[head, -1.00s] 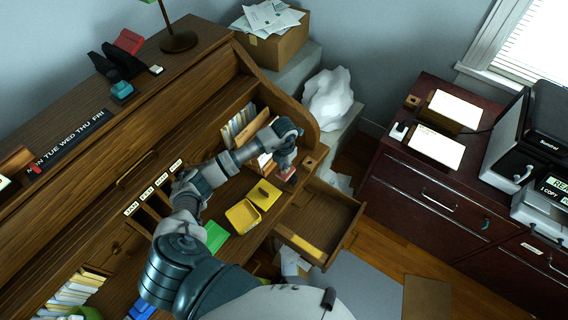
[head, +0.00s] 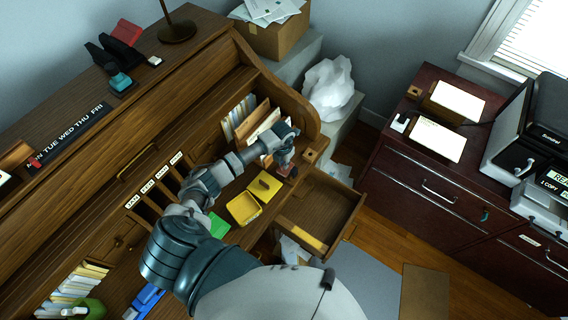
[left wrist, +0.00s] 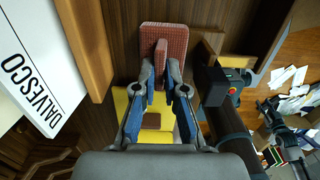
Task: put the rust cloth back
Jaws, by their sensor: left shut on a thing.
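The rust cloth (left wrist: 175,38) shows as a flat reddish-brown pad with a narrow raised piece in the left wrist view. My left gripper (left wrist: 160,75) is shut on that raised piece. In the head view my left gripper (head: 282,158) reaches over the right end of the rolltop desk, above its writing surface. The cloth (head: 286,170) is small there and partly hidden under the fingers. I cannot tell whether it touches the desk.
An open drawer (head: 325,203) juts out at the right. Upright envelopes (head: 238,115) fill desk slots behind. A white box marked DALVESCO (left wrist: 38,70) shows in the wrist view.

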